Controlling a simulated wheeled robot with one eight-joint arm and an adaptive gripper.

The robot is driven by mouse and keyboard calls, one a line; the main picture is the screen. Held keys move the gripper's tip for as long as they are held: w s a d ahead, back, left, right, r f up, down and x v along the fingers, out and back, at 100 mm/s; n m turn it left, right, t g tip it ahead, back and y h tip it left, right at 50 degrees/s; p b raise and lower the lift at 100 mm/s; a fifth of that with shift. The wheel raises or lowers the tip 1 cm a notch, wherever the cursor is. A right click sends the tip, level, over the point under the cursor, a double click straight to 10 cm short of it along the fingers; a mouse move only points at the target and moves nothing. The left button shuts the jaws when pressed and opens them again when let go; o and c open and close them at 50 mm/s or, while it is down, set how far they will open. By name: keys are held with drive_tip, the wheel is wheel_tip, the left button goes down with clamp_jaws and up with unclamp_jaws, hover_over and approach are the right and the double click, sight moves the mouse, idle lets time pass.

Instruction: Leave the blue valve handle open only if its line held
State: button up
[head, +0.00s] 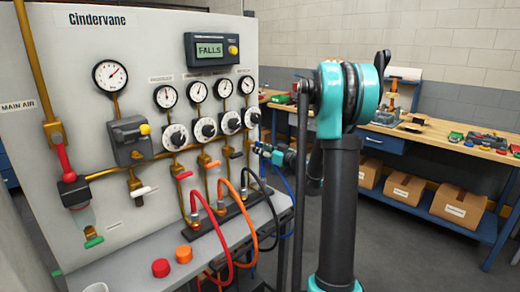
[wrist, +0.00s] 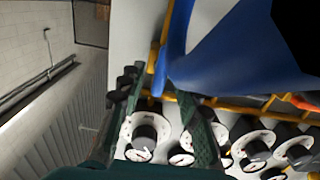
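The Cindervane panel (head: 105,45) carries several gauges, knobs and brass lines. Its display (head: 209,50) reads "FALLS". My gripper (head: 272,152) is at the panel's right side, by the rightmost line, and hides much of that line's valve. In the wrist view a large blue piece (wrist: 225,65), apparently the blue valve handle, fills the upper middle. My dark green fingers (wrist: 172,85) reach up to it, apart at their bases. The blue piece covers part of the right finger, so whether they grip it is unclear. The rightmost small gauge (head: 246,86) is too small to read.
Red (head: 183,175), orange (head: 212,165) and black (head: 237,155) handles sit left of my gripper. Red (head: 222,262), orange and black hoses hang below them. A red button (head: 160,268) stands on the ledge. A workbench (head: 450,133) with boxes beneath is at the right.

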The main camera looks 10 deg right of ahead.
clamp_jaws()
idle(0.3)
drive_tip(key=shift+m, duration=0.3)
drive_tip(key=shift+w+d+f+m, duration=0.1)
drive_tip(key=shift+m, duration=2.75)
drive_tip(key=shift+w+d+f+m, duration=0.1)
drive_tip(key=shift+m, duration=2.8)
drive_tip(key=shift+d+f+m, duration=0.1)
drive_tip(key=shift+m, duration=2.75)
